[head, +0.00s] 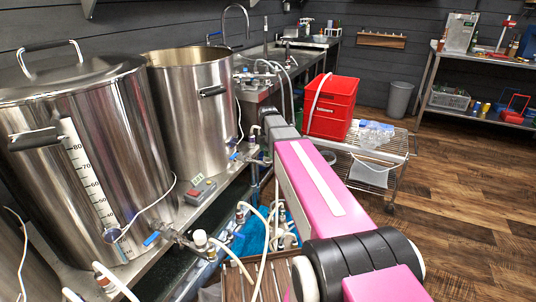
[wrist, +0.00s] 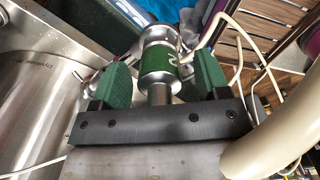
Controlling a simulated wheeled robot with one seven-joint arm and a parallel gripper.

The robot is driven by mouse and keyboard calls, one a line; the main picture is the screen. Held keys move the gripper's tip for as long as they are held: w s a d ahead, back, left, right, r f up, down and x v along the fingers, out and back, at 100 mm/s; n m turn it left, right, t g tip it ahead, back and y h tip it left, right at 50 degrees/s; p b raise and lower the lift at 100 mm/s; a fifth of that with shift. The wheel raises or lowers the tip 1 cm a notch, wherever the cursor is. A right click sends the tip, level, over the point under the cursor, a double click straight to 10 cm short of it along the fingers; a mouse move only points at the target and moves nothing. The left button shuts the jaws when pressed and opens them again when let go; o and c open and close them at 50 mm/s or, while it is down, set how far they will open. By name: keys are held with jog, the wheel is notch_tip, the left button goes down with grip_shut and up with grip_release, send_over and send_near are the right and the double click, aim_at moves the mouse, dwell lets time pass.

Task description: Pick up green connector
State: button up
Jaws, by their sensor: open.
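The green connector (wrist: 157,57) is a silver metal fitting with a green band, in the upper middle of the wrist view. My gripper (wrist: 160,64) is open, with one green finger on each side of the connector. The connector's lower metal stem runs down toward the dark gripper bar. In the head view my pink arm hides the gripper, and I cannot make out the green connector there.
A pale hose (wrist: 258,150) curves close along the right of my gripper. A steel sink or vessel surface (wrist: 35,100) is at left. In the head view, steel kettles (head: 85,150) stand left, and a red crate (head: 333,108) sits on a wire cart (head: 392,155). Floor at right is clear.

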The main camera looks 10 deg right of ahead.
jog(key=shift+c, duration=0.4)
jog(key=c, duration=1)
jog(key=shift+r, duration=0.1)
jog(key=shift+r, duration=0.8)
notch_tip(320, 180, up, 2)
jog(key=shift+r, duration=0.25)
jog(key=s+a+r, duration=0.4)
jog(key=s+a, duration=0.1)
jog(key=s+a+r, duration=0.2)
jog(key=s+a, duration=0.1)
jog(key=shift+s+a+r, duration=0.1)
jog(key=shift+a+r, duration=0.05)
jog(key=shift+r, duration=0.25)
jog(key=shift+r, duration=0.1)
jog(key=shift+r, duration=2.15)
